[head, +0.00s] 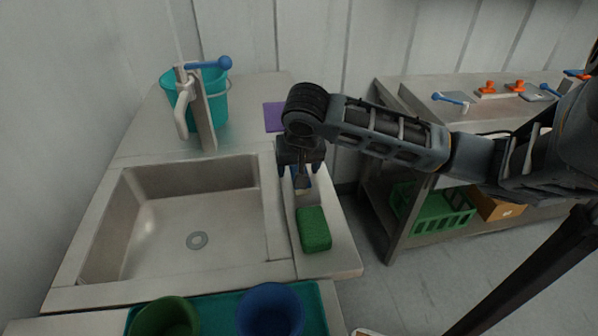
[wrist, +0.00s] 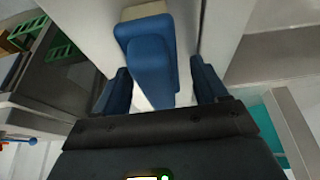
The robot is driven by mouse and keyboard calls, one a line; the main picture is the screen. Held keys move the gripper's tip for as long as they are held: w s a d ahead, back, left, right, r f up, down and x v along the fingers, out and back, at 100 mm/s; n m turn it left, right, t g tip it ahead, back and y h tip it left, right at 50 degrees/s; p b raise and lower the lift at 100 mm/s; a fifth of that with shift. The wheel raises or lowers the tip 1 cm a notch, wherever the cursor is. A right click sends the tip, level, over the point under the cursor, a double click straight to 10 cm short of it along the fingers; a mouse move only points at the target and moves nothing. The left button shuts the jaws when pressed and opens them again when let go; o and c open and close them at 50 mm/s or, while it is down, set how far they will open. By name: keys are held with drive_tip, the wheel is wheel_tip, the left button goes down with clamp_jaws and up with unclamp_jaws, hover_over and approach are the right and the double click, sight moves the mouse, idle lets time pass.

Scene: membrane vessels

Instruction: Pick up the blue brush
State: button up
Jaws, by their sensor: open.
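The blue brush (head: 306,183) lies on the narrow ledge right of the sink, behind the green sponge (head: 314,229). My gripper (head: 301,172) points down over it and hides most of it in the head view. In the wrist view the brush (wrist: 147,50) has a wide blue part at the top and a narrower part running down between the two fingers of my gripper (wrist: 161,84). The fingers are apart, with a visible gap on each side of the brush. The brush's lower end is hidden behind the gripper body.
The sink basin (head: 130,225) is left of the ledge, with a faucet (head: 188,100) and teal bucket (head: 214,105) behind. A purple cloth (head: 273,117) lies behind the gripper. Green (head: 165,318) and blue (head: 270,311) vessels stand in front. A metal bench (head: 400,215) is at right.

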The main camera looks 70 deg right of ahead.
drive_tip(key=shift+c, duration=0.3)
drive_tip(key=c, duration=1)
drive_tip(key=shift+r, duration=0.1)
drive_tip(key=shift+r, duration=0.4)
drive_tip(key=r, duration=0.3)
drive_tip(key=shift+s+d+r+b, duration=0.2)
drive_tip(key=shift+d+r+b, duration=0.05)
drive_tip(key=shift+b, duration=0.05)
drive_tip(key=s+d+r, duration=0.2)
drive_tip(key=s+d+r+b, duration=0.1)
drive_tip(key=s+d+r, duration=0.1)
drive_tip(key=s+d, duration=0.1)
drive_tip(key=s+d+r, duration=0.2)
drive_tip(key=s, duration=0.1)
drive_tip(key=shift+d+r, duration=0.3)
